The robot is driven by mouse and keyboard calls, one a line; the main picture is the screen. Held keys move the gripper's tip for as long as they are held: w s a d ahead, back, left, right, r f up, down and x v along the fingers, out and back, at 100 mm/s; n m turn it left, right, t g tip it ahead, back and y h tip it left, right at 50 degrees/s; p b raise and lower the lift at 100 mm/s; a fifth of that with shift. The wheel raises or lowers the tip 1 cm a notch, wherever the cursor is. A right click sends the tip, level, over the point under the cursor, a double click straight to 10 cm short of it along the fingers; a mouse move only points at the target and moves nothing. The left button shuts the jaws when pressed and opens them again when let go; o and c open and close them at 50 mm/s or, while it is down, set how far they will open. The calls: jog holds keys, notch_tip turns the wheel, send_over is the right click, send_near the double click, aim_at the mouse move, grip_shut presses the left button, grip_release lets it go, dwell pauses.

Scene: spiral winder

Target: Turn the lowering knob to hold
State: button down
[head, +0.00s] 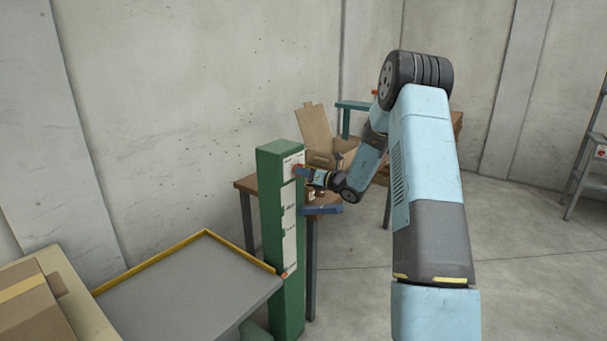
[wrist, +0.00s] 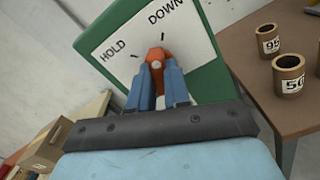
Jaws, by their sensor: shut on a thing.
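The lowering knob (wrist: 155,57) is orange and sits on a white label plate (wrist: 115,48) marked HOLD at left and DOWN at upper right in the wrist view. Each word has a short black tick. The plate is on a green post (head: 270,205), which stands left of my arm in the head view. My gripper (wrist: 157,74) has its blue fingers on both sides of the knob and is shut on it. In the head view my gripper (head: 303,173) reaches the upper part of the post. The fingers hide part of the knob, and I cannot tell exactly where it points.
A brown table (wrist: 250,50) behind the post carries cardboard tubes (wrist: 288,75) with number labels. A grey tray with a yellow rim (head: 155,265) is left of the post. A cardboard box (head: 30,305) is at lower left.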

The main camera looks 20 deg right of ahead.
jog(key=n, duration=1.2)
jog(key=shift+f+n, duration=0.15)
jog(key=shift+n, duration=0.15)
dwell(0.4)
jog(key=c, duration=1.1)
grip_release()
jog(key=shift+d, duration=0.1)
jog(key=v, duration=1.3)
jog(key=shift+s+d, duration=0.25)
